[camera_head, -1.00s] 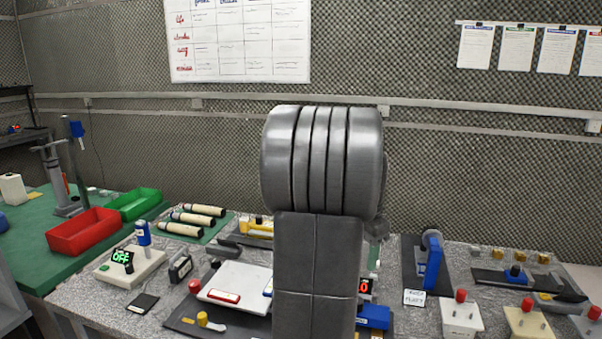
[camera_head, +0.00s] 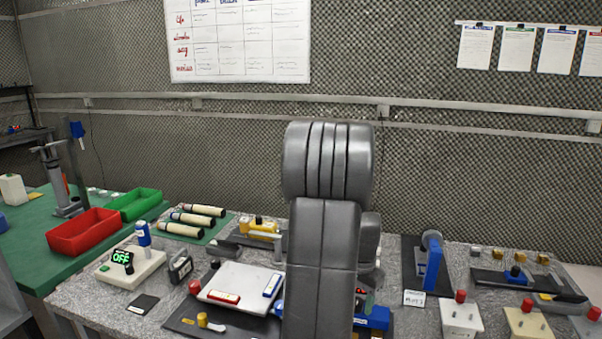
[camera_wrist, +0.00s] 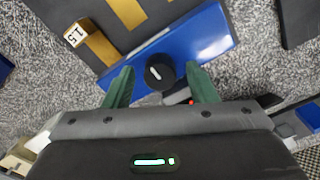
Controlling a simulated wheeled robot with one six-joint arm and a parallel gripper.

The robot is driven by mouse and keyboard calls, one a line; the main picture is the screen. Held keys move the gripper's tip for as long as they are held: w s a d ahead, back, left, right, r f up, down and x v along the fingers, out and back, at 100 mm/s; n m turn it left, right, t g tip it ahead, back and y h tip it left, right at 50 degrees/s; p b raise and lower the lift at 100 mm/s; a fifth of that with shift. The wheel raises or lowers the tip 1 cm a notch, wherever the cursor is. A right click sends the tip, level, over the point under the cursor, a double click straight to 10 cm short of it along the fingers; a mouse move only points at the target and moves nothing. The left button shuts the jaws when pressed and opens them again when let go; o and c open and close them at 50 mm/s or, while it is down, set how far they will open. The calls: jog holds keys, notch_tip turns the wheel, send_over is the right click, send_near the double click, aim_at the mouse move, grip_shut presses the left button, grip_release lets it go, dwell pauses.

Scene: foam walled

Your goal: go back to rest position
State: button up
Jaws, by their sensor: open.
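My gripper (camera_wrist: 160,86) shows in the wrist view with its two green fingers apart and nothing held between them. A blue block-like fixture (camera_wrist: 205,45) with a round black knob (camera_wrist: 160,73) lies below the fingers, the knob appearing in the gap between them. I cannot tell how far above it the fingers are.
The speckled bench (camera_head: 75,298) carries a device reading OFF (camera_head: 130,265), a white plate (camera_head: 240,283), a blue upright clamp (camera_head: 433,262) and several button boxes (camera_head: 461,317). Red (camera_head: 85,232) and green (camera_head: 135,203) bins stand on the green table at left.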

jog(key=n, duration=0.4)
jog(key=shift+n, duration=0.4)
jog(key=n, duration=1.3)
jog(key=shift+n, duration=0.4)
